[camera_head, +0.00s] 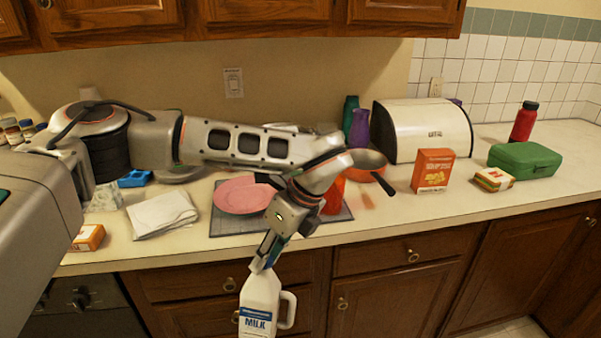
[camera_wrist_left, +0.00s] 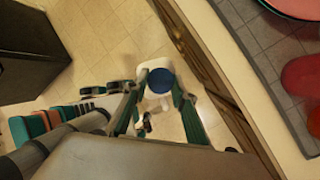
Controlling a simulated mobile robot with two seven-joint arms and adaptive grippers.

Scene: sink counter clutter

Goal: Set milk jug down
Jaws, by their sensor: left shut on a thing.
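The milk jug (camera_head: 259,303) is white with a blue "MILK" label and a handle on its right side. It hangs nearly upright in front of the cabinet drawers, beyond the counter's front edge. My left gripper (camera_head: 263,262) is shut on the jug near its top. In the left wrist view the jug's blue cap (camera_wrist_left: 161,81) shows between the fingers of my left gripper (camera_wrist_left: 157,112), with floor tiles below. My right gripper is not in view.
On the counter (camera_head: 447,216) are a pink plate (camera_head: 243,197) on a grey mat (camera_head: 228,225), folded cloth (camera_head: 161,213), orange box (camera_head: 433,170), sandwich (camera_head: 493,179), green lunchbox (camera_head: 525,161), red bottle (camera_head: 524,122) and bread bin (camera_head: 422,131). The front right counter is clear.

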